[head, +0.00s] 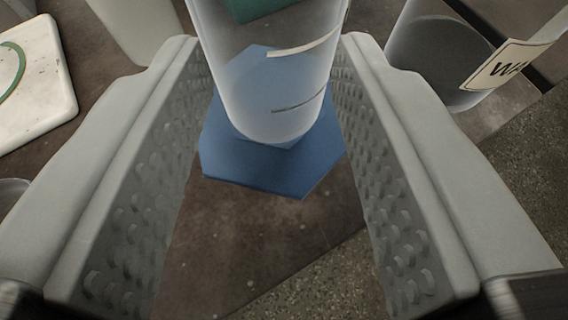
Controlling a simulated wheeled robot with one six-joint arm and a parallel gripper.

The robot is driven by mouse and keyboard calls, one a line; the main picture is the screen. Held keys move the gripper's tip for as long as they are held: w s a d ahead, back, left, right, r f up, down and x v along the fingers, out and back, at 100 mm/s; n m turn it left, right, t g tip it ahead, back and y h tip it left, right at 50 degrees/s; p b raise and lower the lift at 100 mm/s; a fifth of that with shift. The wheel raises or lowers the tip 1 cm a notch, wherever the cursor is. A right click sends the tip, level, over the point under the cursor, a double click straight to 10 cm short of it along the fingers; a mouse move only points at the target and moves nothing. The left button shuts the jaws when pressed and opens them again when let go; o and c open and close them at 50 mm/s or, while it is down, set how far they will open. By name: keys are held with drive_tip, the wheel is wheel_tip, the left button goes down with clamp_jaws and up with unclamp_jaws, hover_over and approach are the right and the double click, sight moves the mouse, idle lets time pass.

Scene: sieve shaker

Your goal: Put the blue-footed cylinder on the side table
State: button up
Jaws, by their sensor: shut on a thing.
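The blue-footed cylinder (275,100) is a clear tube with pale graduation marks and a flat blue hexagonal foot (265,172). It stands between the two jaws of my gripper (272,75) in the head view. The jaws are shut on the tube, with their textured pads on its left and right sides. The foot lies below the jaws, over a dark brown surface (215,255); I cannot tell whether it touches that surface. The top of the cylinder is cut off by the picture's upper edge. I cannot tell which surface is the side table.
A clear vessel with a lettered label (500,65) stands close at the upper right. A white board with a green curved mark (40,85) lies at the left. A pale container (140,25) stands at the upper left. Speckled floor (335,280) shows past the brown surface's edge.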

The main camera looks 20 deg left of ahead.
sight(274, 181)
drive_tip(key=shift+f, duration=3.15)
drive_tip(key=o, duration=1.1)
drive_tip(key=shift+f, duration=0.15)
drive_tip(key=shift+s+r, duration=0.15)
drive_tip(key=shift+r, duration=0.1)
drive_tip(key=v, duration=1.1)
drive_tip(key=shift+s+d, duration=0.2)
drive_tip(key=shift+s, duration=0.1)
